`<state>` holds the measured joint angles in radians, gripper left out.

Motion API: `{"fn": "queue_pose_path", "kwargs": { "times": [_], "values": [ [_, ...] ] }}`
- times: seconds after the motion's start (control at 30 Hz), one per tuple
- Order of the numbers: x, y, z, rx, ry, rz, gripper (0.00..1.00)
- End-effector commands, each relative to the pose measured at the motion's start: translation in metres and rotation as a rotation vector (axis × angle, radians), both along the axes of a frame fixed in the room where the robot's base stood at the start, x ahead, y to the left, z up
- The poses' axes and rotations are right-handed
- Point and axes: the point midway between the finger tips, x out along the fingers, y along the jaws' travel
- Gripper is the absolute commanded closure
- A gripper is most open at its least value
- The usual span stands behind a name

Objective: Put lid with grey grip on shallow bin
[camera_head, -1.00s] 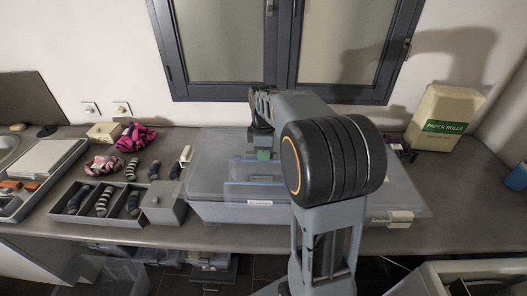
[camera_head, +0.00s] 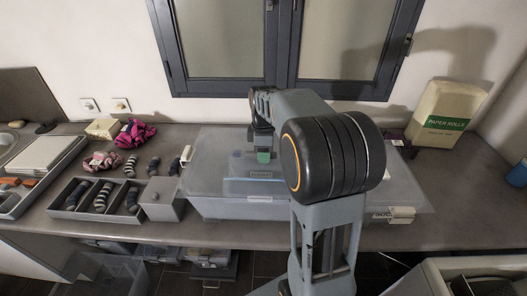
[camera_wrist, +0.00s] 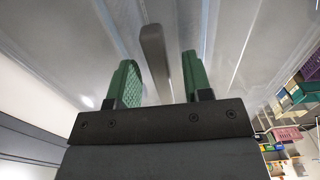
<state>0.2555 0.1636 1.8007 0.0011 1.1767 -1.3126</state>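A translucent lid (camera_head: 212,158) lies over a wide clear bin (camera_head: 225,208) on the counter, and its right part passes behind my arm. The bin's front has a pale label. My gripper (camera_head: 263,157) is low over the lid, with green fingertips. In the wrist view my gripper (camera_wrist: 157,85) is open, its fingers on either side of a grey bar-shaped grip (camera_wrist: 155,55). My arm hides the grip in the head view.
A divided sock tray (camera_head: 75,213) and a small grey box (camera_head: 163,200) stand left of the bin. A paper rolls package (camera_head: 440,115) stands at the back right. The window wall closes the back. Another container (camera_head: 105,275) sits below the counter.

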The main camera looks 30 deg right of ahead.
Motion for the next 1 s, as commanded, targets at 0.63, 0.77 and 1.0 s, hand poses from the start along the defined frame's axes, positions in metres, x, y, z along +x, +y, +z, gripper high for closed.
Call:
{"fn": "queue_pose_path", "kwargs": {
  "times": [0.63, 0.77, 1.0],
  "values": [
    [0.001, 0.0, 0.055, -0.001, -0.004, 0.0, 0.51],
    [0.001, 0.0, 0.082, -0.002, -0.005, 0.0, 0.51],
    [0.001, 0.0, 0.12, -0.001, -0.002, 0.0, 0.51]
  ]
}}
